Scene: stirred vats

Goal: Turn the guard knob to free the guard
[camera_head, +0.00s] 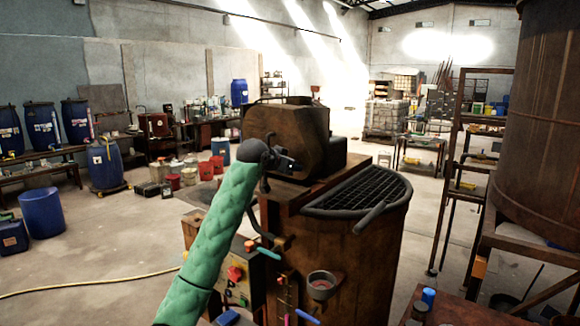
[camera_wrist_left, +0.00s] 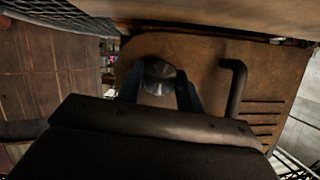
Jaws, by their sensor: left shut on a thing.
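My left gripper (camera_head: 288,162) reaches from the left to the side of the rusty brown housing on top of the vat. In the left wrist view its two dark fingers (camera_wrist_left: 160,92) stand on either side of a dark round knob (camera_wrist_left: 159,72) and are shut on it. In the head view the knob is hidden or too small to make out. The guard (camera_head: 362,194), a black half-round mesh with a bar handle (camera_head: 370,216), lies flat over the rusty vat (camera_head: 358,255). My right gripper is not in view.
A bent dark handle (camera_wrist_left: 235,85) sticks out of the plate right of the knob in the left wrist view. A control panel (camera_head: 240,265) with a red knob is on the machine's front. A rusty tank (camera_head: 540,120) on a frame stands at right. Open floor lies left.

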